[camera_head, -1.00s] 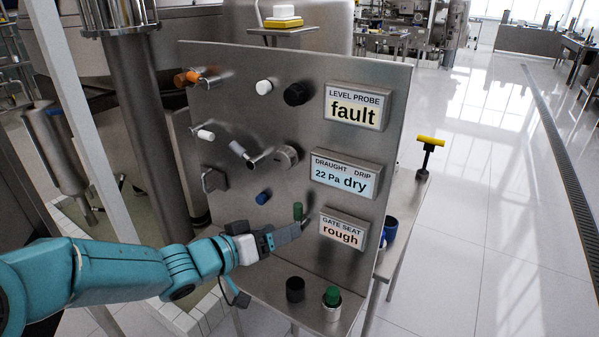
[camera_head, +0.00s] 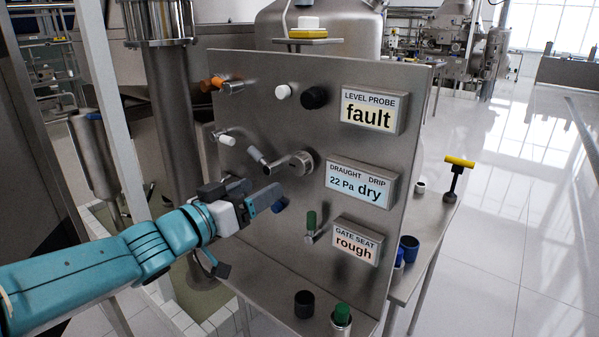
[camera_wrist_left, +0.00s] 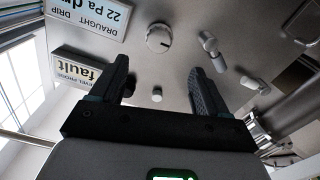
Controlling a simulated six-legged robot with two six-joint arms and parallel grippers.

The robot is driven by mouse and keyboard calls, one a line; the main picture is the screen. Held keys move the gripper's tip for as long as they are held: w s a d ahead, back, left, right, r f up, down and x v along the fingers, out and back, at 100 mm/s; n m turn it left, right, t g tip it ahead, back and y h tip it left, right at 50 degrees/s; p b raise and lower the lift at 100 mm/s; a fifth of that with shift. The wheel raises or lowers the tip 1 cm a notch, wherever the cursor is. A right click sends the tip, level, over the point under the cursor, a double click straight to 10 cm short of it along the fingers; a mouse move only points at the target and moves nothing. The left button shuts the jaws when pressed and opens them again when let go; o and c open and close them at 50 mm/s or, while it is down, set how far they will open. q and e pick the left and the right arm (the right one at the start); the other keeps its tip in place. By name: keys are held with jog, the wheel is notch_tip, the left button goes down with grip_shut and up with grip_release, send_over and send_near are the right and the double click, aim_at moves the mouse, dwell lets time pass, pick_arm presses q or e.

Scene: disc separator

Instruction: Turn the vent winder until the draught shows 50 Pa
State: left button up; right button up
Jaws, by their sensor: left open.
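The steel panel (camera_head: 385,150) carries a draught readout (camera_head: 358,183) showing 22 Pa and "dry". No control is labelled vent winder. A grey-handled crank (camera_head: 258,156) sits left of this readout, beside a round steel knob (camera_head: 302,163); I cannot tell if they are joined. A green-handled crank (camera_head: 311,222) sits lower. My left gripper (camera_head: 258,191) is open and empty, just below the grey-handled crank and in front of the panel. In the left wrist view its fingers (camera_wrist_left: 157,66) are spread, with the round knob (camera_wrist_left: 160,37) seen beyond the gap. My right gripper is out of view.
Other controls on the panel are an orange handle (camera_head: 212,84), a white handle (camera_head: 226,139), a black knob (camera_head: 314,97) and a blue knob (camera_head: 279,205), partly behind my fingers. A black cylinder (camera_head: 304,304) and a green-topped one (camera_head: 342,316) stand below.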

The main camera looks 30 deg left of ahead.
aim_at(297, 168)
pick_arm(q)
jog(key=w, duration=0.8)
jog(key=w+d+b, duration=0.1)
jog(key=w, duration=0.3)
jog(key=shift+w, duration=0.25)
jog(key=c, duration=1)
